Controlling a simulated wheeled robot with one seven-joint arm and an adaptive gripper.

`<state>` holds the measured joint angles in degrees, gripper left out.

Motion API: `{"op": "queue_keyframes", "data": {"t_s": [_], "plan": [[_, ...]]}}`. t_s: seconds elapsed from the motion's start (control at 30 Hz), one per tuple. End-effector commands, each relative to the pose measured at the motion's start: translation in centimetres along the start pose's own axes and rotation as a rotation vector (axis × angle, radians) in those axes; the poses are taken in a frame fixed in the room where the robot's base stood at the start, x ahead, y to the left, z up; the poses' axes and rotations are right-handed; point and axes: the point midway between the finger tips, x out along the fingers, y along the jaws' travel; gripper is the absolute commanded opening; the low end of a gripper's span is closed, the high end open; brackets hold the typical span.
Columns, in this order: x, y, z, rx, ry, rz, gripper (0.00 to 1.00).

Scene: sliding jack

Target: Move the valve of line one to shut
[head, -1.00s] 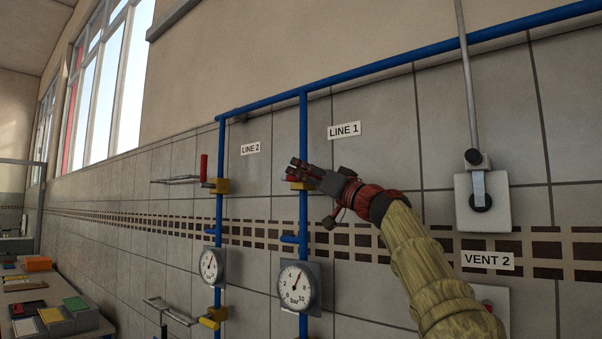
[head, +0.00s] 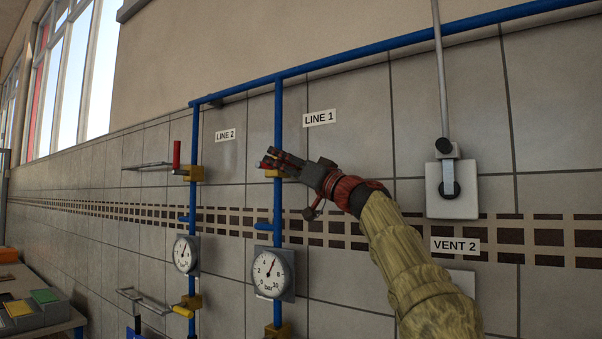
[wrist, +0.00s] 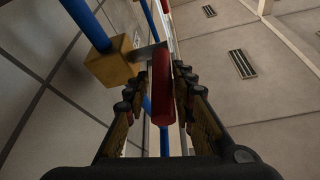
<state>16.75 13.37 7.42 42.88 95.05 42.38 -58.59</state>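The line one valve has a yellow body (head: 273,174) on the blue pipe below the "LINE 1" sign (head: 319,118). In the wrist view, its yellow block (wrist: 112,62) is at the upper left, and its red grip (wrist: 162,90) points toward the camera on a grey lever. My gripper (head: 272,160) is at this valve and covers most of it in the head view. In the wrist view, my gripper (wrist: 160,76) has its fingers apart, one on each side of the red grip. A thin gap shows on the left; contact on the right is unclear.
The line two valve (head: 193,173), with a red upright grip, is to the left. A pressure gauge (head: 270,272) is on line one below my gripper. A vent lever (head: 452,188) is on the right wall.

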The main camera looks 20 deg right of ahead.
Motion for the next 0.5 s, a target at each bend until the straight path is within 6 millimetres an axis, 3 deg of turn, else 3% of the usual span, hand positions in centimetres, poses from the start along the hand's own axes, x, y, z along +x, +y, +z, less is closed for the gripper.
{"op": "queue_keyframes", "data": {"t_s": [0.5], "plan": [[-7.5, 0.1, 0.1, 0.0, 0.001, 0.004, 0.25]]}}
